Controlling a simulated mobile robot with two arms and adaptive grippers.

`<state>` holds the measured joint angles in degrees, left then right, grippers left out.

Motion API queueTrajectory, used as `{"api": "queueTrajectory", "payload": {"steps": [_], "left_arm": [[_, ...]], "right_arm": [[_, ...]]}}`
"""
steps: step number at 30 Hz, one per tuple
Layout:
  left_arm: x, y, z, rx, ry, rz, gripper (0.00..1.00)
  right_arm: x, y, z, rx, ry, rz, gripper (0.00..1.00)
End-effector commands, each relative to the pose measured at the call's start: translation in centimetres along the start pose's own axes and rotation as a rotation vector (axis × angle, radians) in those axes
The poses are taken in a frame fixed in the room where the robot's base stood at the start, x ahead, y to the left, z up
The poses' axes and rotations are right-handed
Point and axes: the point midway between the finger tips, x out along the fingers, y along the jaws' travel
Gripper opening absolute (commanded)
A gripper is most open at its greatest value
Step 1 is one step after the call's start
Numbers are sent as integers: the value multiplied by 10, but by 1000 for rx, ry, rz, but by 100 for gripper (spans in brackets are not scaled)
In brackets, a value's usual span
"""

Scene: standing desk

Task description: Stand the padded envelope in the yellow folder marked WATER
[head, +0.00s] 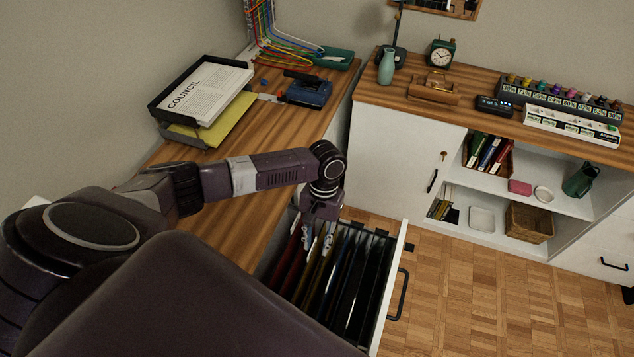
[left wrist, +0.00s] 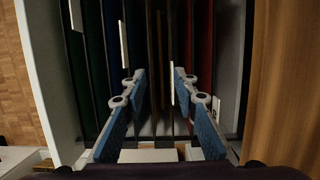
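My left gripper (head: 318,240) points down into the open drawer, just over the hanging folders. In the left wrist view the gripper (left wrist: 160,75) has its blue fingers apart, with no object clearly held between them. A dull yellow folder (head: 314,272) hangs below the fingertips, between red folders and dark ones. In the left wrist view a brownish-yellow strip (left wrist: 153,55) runs between the fingers, beside a white tab (left wrist: 172,84). The word WATER is not readable. I cannot make out a padded envelope for certain. My right gripper is out of view.
The drawer (head: 399,262) stands open beside the wooden desk (head: 265,208). A paper tray (head: 160,112) with a COUNCIL sheet and a yellow sheet (head: 228,120) is on the desk, near a blue device (head: 309,92). A white cabinet (head: 393,150) stands beyond; the floor right of the drawer is clear.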

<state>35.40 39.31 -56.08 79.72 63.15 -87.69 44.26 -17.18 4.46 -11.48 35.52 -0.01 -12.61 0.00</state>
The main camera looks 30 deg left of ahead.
Motion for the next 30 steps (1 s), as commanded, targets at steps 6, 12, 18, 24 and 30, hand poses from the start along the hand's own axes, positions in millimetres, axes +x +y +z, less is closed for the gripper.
{"api": "queueTrajectory", "payload": {"steps": [6, 12, 18, 24, 30], "left_arm": [[-6, 0, 0, 0, 1, 0, 27], [-41, 0, -1, 0, 4, 2, 27], [-84, 0, -1, 1, 4, 1, 27], [-112, 0, -1, 0, 2, 1, 27], [-120, 0, 0, 0, 0, 0, 27]], "right_arm": [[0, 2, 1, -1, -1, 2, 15], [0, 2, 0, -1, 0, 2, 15], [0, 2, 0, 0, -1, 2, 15], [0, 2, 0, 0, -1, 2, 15], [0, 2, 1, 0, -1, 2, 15]]}}
